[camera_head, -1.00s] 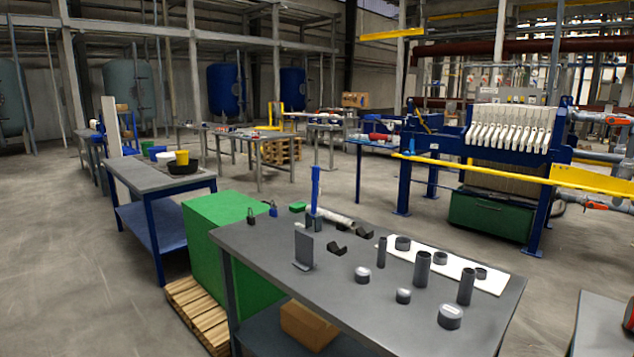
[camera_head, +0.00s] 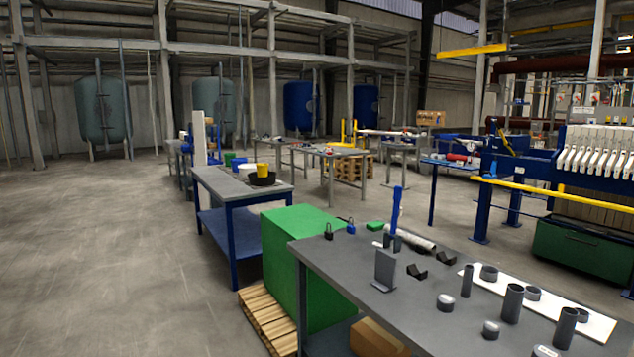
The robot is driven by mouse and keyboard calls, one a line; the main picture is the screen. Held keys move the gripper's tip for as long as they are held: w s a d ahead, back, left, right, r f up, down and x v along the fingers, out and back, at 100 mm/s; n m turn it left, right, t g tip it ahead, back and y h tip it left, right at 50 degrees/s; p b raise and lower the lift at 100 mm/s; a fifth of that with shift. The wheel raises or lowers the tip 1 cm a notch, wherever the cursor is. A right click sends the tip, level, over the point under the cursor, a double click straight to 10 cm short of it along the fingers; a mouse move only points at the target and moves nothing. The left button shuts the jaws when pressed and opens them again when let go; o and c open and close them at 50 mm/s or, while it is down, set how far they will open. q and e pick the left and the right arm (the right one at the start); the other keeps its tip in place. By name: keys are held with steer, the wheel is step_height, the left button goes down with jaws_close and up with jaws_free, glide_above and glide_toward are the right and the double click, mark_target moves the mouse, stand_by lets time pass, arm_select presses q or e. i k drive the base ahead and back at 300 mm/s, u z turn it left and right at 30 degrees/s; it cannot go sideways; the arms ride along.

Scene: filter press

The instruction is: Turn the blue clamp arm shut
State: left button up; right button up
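The blue clamp arm (camera_head: 396,211) stands upright near the far left part of the grey table (camera_head: 446,300) at the front right. Its foot is by a small dark clamp base (camera_head: 393,241), just behind an upright grey plate (camera_head: 385,268). A white pipe (camera_head: 416,239) lies beside it on the table; whether the clamp touches the pipe is too small to tell. Neither of my grippers shows in the view.
A green box (camera_head: 308,262) on a wooden pallet (camera_head: 266,318) stands left of the table. Padlocks, black V-blocks (camera_head: 417,271) and several grey pipe pieces (camera_head: 512,303) are on the tabletop. A blue-legged bench (camera_head: 237,190) stands farther back. The floor (camera_head: 110,260) at left is clear.

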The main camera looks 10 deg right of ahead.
mark_target(398, 211)
steer(key=u, duration=0.6)
steer(key=i, duration=2)
steer(key=z, duration=0.2)
